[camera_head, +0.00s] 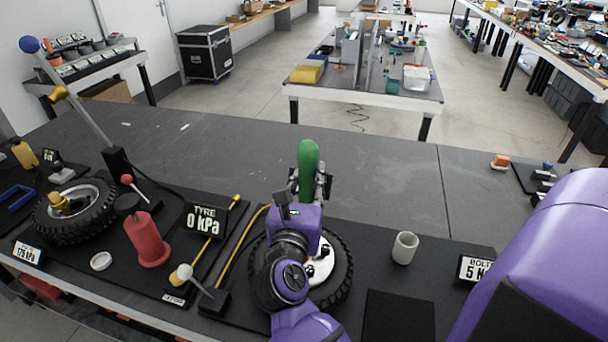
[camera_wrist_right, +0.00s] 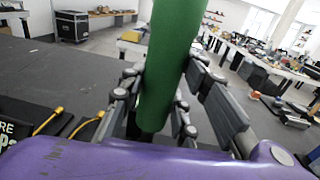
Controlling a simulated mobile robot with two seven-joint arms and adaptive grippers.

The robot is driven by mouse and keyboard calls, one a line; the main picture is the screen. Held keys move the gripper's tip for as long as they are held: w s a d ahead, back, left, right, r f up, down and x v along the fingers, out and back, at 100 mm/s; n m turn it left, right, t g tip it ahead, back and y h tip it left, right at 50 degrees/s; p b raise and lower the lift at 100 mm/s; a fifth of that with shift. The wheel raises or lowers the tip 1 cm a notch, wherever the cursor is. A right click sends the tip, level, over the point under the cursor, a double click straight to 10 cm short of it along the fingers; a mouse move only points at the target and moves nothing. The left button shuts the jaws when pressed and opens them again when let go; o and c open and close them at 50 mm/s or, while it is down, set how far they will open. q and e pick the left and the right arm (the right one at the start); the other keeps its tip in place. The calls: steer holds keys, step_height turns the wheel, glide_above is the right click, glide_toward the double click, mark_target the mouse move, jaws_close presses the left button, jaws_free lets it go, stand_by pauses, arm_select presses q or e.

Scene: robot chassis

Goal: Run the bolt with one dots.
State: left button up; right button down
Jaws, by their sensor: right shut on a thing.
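My right gripper (camera_head: 311,186) is shut on a green rounded tool handle (camera_head: 308,157), held upright above the far side of a wheel. The handle also shows between the fingers in the right wrist view (camera_wrist_right: 168,55). The wheel (camera_head: 322,259) has a black tyre and a pale hub with dark round spots. My right wrist and forearm cover much of the wheel, so I cannot read any dots on its bolts. My left gripper is not in view.
A white cup (camera_head: 405,247) stands right of the wheel. A TYRE 0 kPa sign (camera_head: 205,219), yellow-tipped rods, a red cylinder (camera_head: 147,240) and another wheel (camera_head: 76,210) are to the left. The bench's far middle (camera_head: 390,175) is clear.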

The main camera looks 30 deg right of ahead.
mark_target(306, 170)
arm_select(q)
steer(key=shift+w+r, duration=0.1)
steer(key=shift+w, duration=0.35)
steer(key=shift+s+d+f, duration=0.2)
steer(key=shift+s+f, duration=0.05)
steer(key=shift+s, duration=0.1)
arm_select(e)
steer(key=shift+f, duration=0.15)
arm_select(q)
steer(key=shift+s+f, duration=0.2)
arm_select(e)
steer(key=shift+f, duration=0.2)
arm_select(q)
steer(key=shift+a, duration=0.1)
arm_select(e)
steer(key=shift+f, duration=0.25)
step_height(306, 170, up, 6)
steer(key=p, duration=0.3)
steer(key=shift+r+p, duration=0.1)
steer(key=shift+p, duration=0.2)
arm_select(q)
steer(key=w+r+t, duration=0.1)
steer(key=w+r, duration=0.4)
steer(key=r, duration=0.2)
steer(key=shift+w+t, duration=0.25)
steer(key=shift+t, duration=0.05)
arm_select(e)
steer(key=shift+f, duration=0.2)
